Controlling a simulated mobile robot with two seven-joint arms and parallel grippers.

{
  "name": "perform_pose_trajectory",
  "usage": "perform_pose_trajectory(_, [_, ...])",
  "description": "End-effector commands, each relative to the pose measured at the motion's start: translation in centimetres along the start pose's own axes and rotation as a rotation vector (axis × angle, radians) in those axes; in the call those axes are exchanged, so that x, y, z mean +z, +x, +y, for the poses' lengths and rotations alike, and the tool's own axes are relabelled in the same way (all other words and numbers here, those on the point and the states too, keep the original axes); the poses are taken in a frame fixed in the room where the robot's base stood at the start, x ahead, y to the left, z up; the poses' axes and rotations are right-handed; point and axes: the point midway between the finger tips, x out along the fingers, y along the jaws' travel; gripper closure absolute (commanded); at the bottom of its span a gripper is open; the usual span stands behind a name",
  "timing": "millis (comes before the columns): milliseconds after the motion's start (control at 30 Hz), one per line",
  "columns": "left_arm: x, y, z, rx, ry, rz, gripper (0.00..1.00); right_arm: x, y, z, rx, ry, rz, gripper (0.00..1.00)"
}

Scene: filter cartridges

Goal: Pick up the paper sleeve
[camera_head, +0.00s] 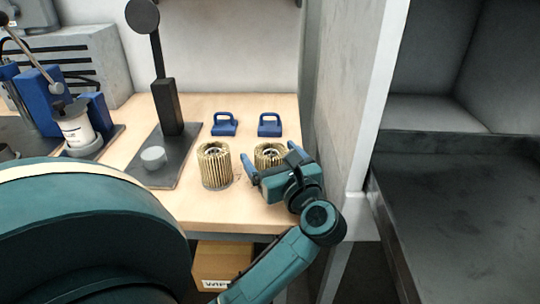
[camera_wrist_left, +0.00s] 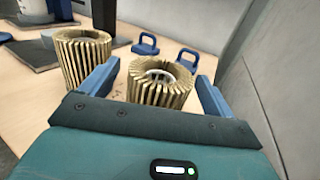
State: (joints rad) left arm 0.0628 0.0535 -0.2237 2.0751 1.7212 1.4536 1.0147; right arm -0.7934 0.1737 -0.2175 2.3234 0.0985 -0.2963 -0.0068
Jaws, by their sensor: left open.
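Two pleated, tan paper sleeves stand upright on the wooden table. The left paper sleeve (camera_head: 214,166) stands clear of the gripper; it also shows in the left wrist view (camera_wrist_left: 82,58). The right paper sleeve (camera_head: 268,153) has a pale ring or core inside its top and shows in the left wrist view (camera_wrist_left: 158,82) between my fingers. My left gripper (camera_head: 269,154) is open, with one blue finger to each side of the right sleeve; I cannot tell whether either touches it. The gripper body hides the sleeve's lower part in the head view. My right gripper is not in view.
Two blue handled pieces (camera_head: 224,124) (camera_head: 269,125) stand behind the sleeves. A black stand (camera_head: 166,105) on a dark plate is to the left, with a blue press and white cylinder (camera_head: 76,128) beyond. A grey wall (camera_head: 345,100) borders the table's right side.

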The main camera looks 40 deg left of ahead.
Motion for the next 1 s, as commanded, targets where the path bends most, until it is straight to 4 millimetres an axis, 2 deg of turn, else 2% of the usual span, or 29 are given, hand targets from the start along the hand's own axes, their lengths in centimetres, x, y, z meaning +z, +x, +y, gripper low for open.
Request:
perform_pose_trajectory(300, [-0.03,0.11,0.17,0.0,0.0,0.0,0.13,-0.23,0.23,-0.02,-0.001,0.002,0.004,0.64])
perform_pose_trajectory(867, [-0.01,0.1,0.14,0.0,0.0,0.0,0.59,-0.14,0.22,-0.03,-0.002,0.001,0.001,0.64])
perform_pose_trajectory(1000, [0.01,0.1,0.14,0.0,0.0,-0.001,0.6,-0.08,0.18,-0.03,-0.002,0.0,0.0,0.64])
